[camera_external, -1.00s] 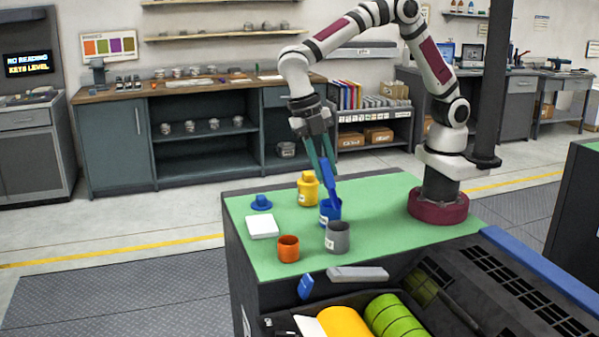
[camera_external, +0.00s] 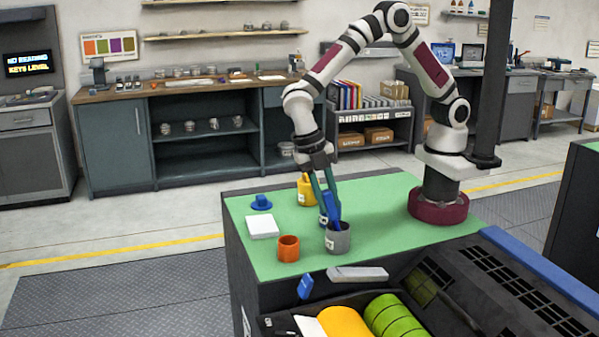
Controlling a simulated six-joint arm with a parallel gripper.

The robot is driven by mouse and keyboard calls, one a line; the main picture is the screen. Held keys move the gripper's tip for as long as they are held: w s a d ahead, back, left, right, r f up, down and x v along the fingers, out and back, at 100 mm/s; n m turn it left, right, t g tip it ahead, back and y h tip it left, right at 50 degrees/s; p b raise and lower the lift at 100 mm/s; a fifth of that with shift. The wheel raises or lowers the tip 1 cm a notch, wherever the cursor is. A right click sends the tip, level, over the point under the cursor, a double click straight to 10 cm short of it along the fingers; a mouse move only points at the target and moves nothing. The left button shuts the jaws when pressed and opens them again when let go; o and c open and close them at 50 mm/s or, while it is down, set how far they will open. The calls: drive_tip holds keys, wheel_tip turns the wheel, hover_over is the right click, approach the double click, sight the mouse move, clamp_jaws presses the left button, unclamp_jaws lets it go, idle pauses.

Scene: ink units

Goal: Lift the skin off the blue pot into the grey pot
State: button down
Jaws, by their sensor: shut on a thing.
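My gripper (camera_external: 328,196) has teal fingers and is shut on a blue tool (camera_external: 333,212), held slanting downward. The tool's lower end is at the mouth of the grey pot (camera_external: 338,243); I cannot tell how deep it reaches. No skin can be made out on the tool or in either pot at this size.
An orange pot (camera_external: 288,249) stands to the left of the grey pot. A white square (camera_external: 262,227) and a blue lid (camera_external: 261,203) lie farther left. A yellow pot (camera_external: 304,192) stands behind the blue pot.

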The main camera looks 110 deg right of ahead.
drive_tip(key=shift+r, duration=0.1)
idle(0.3)
wheel_tip(320, 180, up, 10)
drive_tip(key=shift+f, duration=0.1)
